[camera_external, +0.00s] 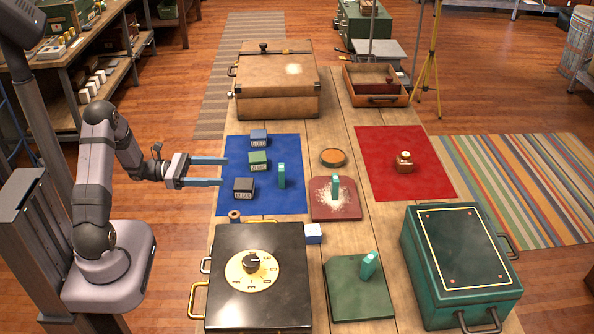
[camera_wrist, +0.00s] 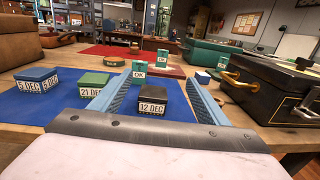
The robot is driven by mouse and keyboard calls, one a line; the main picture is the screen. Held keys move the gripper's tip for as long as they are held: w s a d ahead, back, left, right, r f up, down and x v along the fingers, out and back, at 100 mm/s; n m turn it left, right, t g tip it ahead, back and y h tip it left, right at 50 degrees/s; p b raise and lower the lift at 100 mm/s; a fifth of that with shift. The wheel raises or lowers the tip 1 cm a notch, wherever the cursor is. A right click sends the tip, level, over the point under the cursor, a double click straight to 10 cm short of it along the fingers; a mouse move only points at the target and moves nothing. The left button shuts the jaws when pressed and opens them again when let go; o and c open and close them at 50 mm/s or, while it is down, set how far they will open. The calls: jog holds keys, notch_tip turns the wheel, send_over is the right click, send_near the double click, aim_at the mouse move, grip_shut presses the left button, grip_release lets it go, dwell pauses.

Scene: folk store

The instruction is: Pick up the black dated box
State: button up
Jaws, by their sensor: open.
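The black dated box (camera_external: 244,188) stands on the blue mat (camera_external: 289,170), near its left front part. In the wrist view the black dated box (camera_wrist: 153,91) shows a white "12 DEC" label on its near face. My gripper (camera_external: 223,171) is open and empty at the mat's left edge. Its two blue fingers point right toward the boxes. In the wrist view the black box appears between the fingers, farther out and apart from them.
A green box (camera_external: 258,160) labelled "21 DEC" and a blue box (camera_external: 259,139) labelled "5 DEC" stand behind the black box. A teal "OK" block (camera_external: 282,175) stands to its right. A black case with a dial (camera_external: 287,277) is in front.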

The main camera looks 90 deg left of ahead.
send_near(241, 183)
jog(key=w, duration=0.1)
jog(key=w+d, duration=0.1)
jog(key=shift+w+f, duration=0.1)
jog(key=shift+w, duration=0.2)
jog(key=shift+w+p, duration=0.9)
jog(key=shift+w, duration=2.75)
jog(key=shift+a, duration=0.1)
jog(key=c, duration=1.2)
